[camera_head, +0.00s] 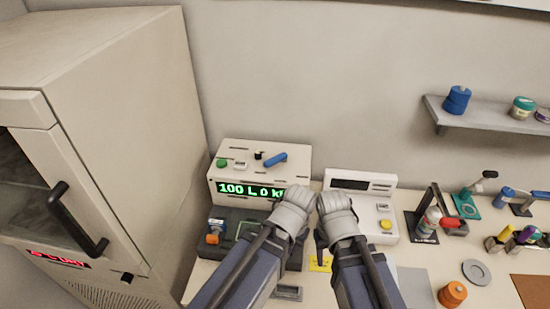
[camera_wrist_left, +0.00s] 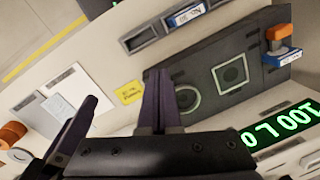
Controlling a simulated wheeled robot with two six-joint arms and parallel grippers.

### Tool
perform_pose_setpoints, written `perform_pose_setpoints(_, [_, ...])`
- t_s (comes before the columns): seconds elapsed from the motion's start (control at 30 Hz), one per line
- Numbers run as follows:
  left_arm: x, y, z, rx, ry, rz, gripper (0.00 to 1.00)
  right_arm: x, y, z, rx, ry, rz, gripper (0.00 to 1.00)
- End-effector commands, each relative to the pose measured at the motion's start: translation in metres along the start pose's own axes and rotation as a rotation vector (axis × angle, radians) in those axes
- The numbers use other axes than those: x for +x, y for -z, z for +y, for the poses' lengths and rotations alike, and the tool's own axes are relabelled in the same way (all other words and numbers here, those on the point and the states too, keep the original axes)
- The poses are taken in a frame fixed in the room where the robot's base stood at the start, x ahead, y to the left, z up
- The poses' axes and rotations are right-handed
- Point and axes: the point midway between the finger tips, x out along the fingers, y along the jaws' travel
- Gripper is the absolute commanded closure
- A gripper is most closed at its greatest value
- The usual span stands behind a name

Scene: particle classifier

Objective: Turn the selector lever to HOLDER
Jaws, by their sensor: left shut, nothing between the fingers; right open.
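A blue lever (camera_head: 275,159) lies slanted on top of the white box with the green readout (camera_head: 217,172). A small black knob (camera_head: 258,155) and a green button (camera_head: 221,163) are beside it. No HOLDER marking is legible. My left gripper (camera_head: 292,212) is shut and empty, in front of the box's right end and apart from the lever. Its dark fingers also show in the left wrist view (camera_wrist_left: 125,105). My right gripper (camera_head: 338,212) is open, just right of the left one, in front of the second white device. Its fingertips are mostly hidden by its own body.
A dark panel (camera_wrist_left: 207,72) with an orange-topped handle (camera_wrist_left: 281,38) sits below the readout; it is partly behind my left arm. A white device with a yellow button (camera_head: 386,225) stands right. A tall cabinet (camera_head: 160,110) closes off the left. Tools crowd the right table.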

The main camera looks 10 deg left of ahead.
Motion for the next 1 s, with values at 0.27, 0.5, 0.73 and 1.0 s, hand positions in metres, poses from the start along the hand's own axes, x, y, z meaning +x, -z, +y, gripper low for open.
perform_pose_setpoints(0.27, [0.0,0.0,0.0,0.0,0.0,0.0,1.0,0.0,0.0,0.0,0.0,0.0,0.0,0.5])
perform_pose_setpoints(0.5, [-0.007,0.009,-0.003,0.007,-0.002,0.001,0.88,-0.006,0.0,0.001,0.0,0.0,0.0,0.5])
perform_pose_setpoints(0.73, [-0.072,0.113,-0.063,0.133,-0.038,0.017,0.62,-0.071,-0.004,0.007,0.004,0.001,-0.001,0.5])
perform_pose_setpoints(1.0, [-0.132,0.22,-0.169,0.32,-0.074,0.057,0.4,-0.134,-0.008,0.013,0.009,0.003,-0.002,0.5])
